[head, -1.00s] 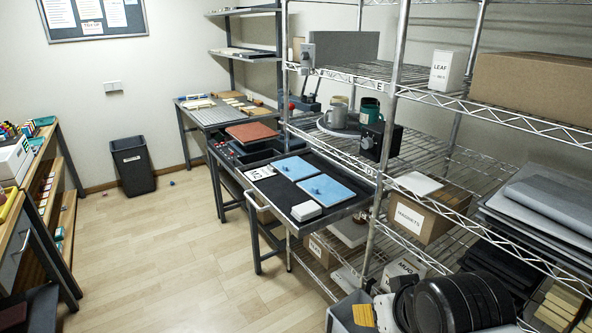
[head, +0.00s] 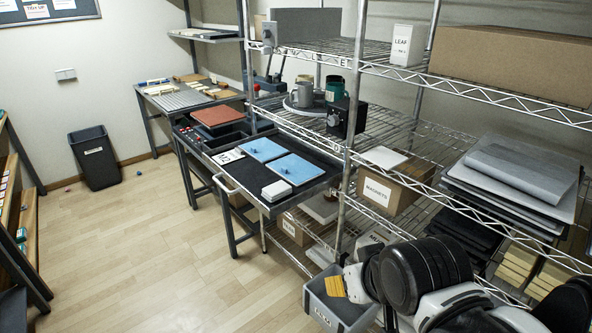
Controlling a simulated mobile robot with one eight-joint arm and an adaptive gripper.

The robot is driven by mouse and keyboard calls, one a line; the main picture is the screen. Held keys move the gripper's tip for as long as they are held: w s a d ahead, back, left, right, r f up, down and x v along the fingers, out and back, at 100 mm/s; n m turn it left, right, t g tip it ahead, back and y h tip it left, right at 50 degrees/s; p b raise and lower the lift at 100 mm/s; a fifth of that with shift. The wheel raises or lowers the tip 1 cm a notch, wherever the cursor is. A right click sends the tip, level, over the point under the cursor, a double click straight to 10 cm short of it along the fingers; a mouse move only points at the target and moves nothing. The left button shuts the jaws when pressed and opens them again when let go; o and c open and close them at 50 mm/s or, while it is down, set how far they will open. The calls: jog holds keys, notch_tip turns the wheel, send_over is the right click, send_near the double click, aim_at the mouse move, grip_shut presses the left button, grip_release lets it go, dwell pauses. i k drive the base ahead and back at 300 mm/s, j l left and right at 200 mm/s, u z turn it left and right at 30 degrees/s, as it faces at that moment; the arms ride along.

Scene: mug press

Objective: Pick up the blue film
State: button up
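Two flat blue sheets lie side by side on a dark table with a rail handle. The farther blue sheet (head: 268,155) and the nearer blue sheet (head: 304,165) each have a small raised blue knob. I cannot tell which one is the blue film, or if the film is a separate layer. Black and white links of my arm show at the lower right. My gripper is not in view.
A white block (head: 276,191) and a white card (head: 228,157) lie beside the sheets. A wire shelf (head: 405,135) with mugs, boxes and grey sheets stands to the right. A grey bin (head: 338,309) is at the bottom.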

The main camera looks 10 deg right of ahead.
aim_at(264, 149)
jog(key=i+j+z, duration=0.35)
jog(key=i+j, duration=1.9)
